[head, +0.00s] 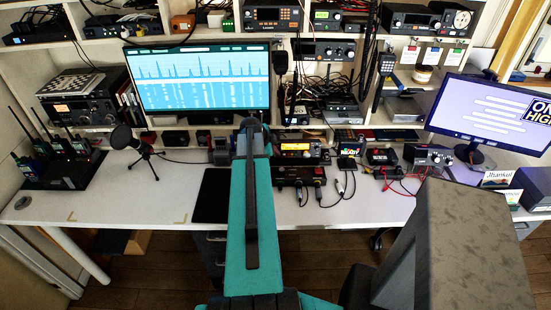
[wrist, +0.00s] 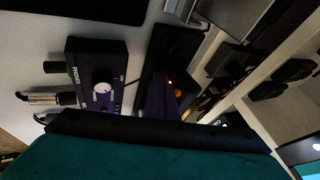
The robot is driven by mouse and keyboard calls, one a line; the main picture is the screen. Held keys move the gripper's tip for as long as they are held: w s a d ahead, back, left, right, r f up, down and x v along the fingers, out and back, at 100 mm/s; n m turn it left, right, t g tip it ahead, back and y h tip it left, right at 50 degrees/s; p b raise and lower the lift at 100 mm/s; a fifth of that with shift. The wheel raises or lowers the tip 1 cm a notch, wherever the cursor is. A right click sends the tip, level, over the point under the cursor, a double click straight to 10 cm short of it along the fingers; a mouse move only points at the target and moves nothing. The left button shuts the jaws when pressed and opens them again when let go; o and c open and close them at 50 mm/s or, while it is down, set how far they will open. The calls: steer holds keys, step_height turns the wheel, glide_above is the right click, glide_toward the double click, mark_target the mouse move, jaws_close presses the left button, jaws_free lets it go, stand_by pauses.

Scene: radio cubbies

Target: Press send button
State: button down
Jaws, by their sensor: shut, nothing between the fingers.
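I cannot read a send label on any button in either view. A small black box with a red button (head: 381,156) stands on the desk right of centre, beside a small lit screen (head: 350,149). My gripper (head: 252,126) is shut and empty at the far end of my teal arm, above the back of the desk and left of the red-button box. My arm hides part of the desk behind it. In the wrist view, a black box with a white knob and "PHONES" lettering (wrist: 98,75) lies close by, with plugs on one side. Teal and black parts of mine fill the bottom.
A radio with an orange display (head: 296,149) stands right of my gripper. A microphone on a tripod (head: 130,142), a large monitor (head: 198,80) and a tilted monitor (head: 492,113) surround the area. Cables lie at the front. The left desk front (head: 110,205) is clear.

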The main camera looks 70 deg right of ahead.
steer(key=shift+w+d, duration=0.1)
steer(key=shift+d, duration=0.2)
steer(key=shift+a, duration=0.15)
steer(key=shift+a+b, duration=0.35)
steer(key=shift+a, duration=0.05)
steer(key=a, duration=0.1)
steer(key=s+a, duration=0.1)
steer(key=a, duration=0.1)
steer(key=shift+s+r+b, duration=0.2)
steer(key=shift+r+b, duration=0.1)
steer(key=shift+r, duration=0.1)
steer(key=shift+a+r, duration=0.2)
steer(key=b+v, duration=0.2)
steer(key=v, duration=0.7)
steer(key=shift+r, duration=0.25)
steer(key=shift+a, duration=0.15)
